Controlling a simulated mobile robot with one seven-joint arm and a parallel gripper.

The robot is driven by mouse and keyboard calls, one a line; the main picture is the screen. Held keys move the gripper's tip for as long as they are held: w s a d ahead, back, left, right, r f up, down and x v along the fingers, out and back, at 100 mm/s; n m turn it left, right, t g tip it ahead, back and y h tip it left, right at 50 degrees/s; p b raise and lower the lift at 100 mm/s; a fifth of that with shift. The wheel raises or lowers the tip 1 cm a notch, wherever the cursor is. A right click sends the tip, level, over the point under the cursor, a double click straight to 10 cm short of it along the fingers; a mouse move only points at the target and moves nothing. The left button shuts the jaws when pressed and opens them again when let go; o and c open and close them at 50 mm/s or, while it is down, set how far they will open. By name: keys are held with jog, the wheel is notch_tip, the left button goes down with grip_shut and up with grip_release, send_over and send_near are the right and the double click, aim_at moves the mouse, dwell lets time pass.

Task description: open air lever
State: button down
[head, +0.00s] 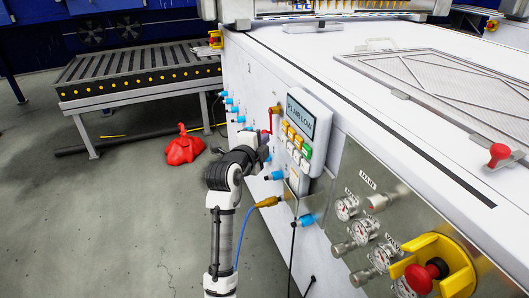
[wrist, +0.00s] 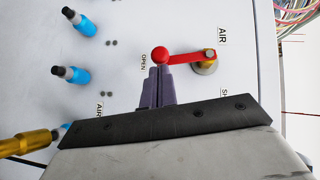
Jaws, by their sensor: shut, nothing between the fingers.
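The red air lever (wrist: 183,58) is on the white machine side, with its brass pivot under the AIR label. Its arm reaches left from the pivot, and its ball knob is beside the OPEN label (wrist: 143,62). The SHUT label (wrist: 224,94) is partly hidden by my gripper. My gripper (wrist: 158,72) is shut and empty, its purple fingertips right at the knob; touching or just short of it, I cannot tell. In the head view the lever (head: 270,121) shows just above my gripper (head: 266,143).
Blue fittings (wrist: 77,21) stick out left of the lever, and a brass fitting (wrist: 28,143) is at lower left. A control panel (head: 299,125) with coloured buttons sits close right of the lever. A red emergency knob (head: 425,276) is at lower right.

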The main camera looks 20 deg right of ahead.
jog(key=shift+w+f+b, duration=0.4)
jog(key=shift+b, duration=0.1)
jog(key=shift+w, duration=0.2)
dwell(0.3)
